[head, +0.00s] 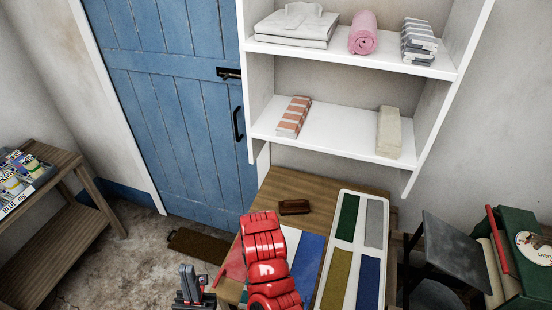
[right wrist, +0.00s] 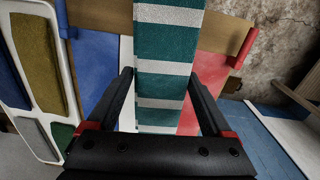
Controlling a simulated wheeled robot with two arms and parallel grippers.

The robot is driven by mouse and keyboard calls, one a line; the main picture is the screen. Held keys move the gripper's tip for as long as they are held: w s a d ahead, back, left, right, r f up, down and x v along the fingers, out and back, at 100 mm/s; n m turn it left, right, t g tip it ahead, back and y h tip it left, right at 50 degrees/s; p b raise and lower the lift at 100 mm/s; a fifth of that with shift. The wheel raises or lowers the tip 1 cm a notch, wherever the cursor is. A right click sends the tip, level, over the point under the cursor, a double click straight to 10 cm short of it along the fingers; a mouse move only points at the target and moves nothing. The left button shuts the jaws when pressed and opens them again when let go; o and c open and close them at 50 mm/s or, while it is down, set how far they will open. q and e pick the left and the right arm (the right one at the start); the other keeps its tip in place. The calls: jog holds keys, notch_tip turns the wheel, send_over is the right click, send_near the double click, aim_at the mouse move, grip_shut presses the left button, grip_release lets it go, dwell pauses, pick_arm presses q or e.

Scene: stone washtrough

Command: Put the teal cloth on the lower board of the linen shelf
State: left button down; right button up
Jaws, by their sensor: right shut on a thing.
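The teal cloth (right wrist: 166,55), with white stripes, is between the fingers of my right gripper (right wrist: 160,76) in the right wrist view. The gripper is shut on it, above the table. The head view hides that gripper and the cloth behind my red arm. The white linen shelf (head: 252,95) is on the wall at the back. Its lower board (head: 340,137) holds an orange striped cloth (head: 293,117) at left and a beige cloth (head: 389,132) at right, with bare board between. My left gripper (head: 194,276) is low at the bottom, away from the shelf; its opening is unclear.
The upper board holds white towels (head: 297,25), a pink roll (head: 363,33) and a grey striped stack (head: 418,41). The wooden table (head: 290,185) below carries a brown block (head: 294,207) and a white tray (head: 341,235) with coloured panels. A blue door (head: 180,90) is at left.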

jog(key=shift+n, duration=0.8)
jog(key=w+r, duration=0.1)
jog(key=w, duration=0.2)
jog(key=w+r+b, duration=0.1)
jog(key=w+r, duration=0.1)
jog(key=w, duration=0.1)
jog(key=w+r+b, duration=0.1)
jog(key=w, duration=0.2)
jog(key=shift+a+r, duration=0.2)
jog(key=shift+r, duration=0.2)
jog(key=w+d+r+n+b, duration=0.1)
jog(key=w+d+r+b, duration=0.25)
jog(key=w+r, duration=0.2)
jog(key=w+d+r+b, duration=0.1)
jog(key=d+r, duration=0.2)
jog(key=d, duration=0.6)
jog(key=d+r+b, duration=0.2)
jog(key=d+r, duration=0.1)
jog(key=d, duration=0.6)
jog(key=shift+w, duration=0.35)
jog(key=shift+w+d+r, duration=0.1)
jog(key=shift+d+r, duration=0.05)
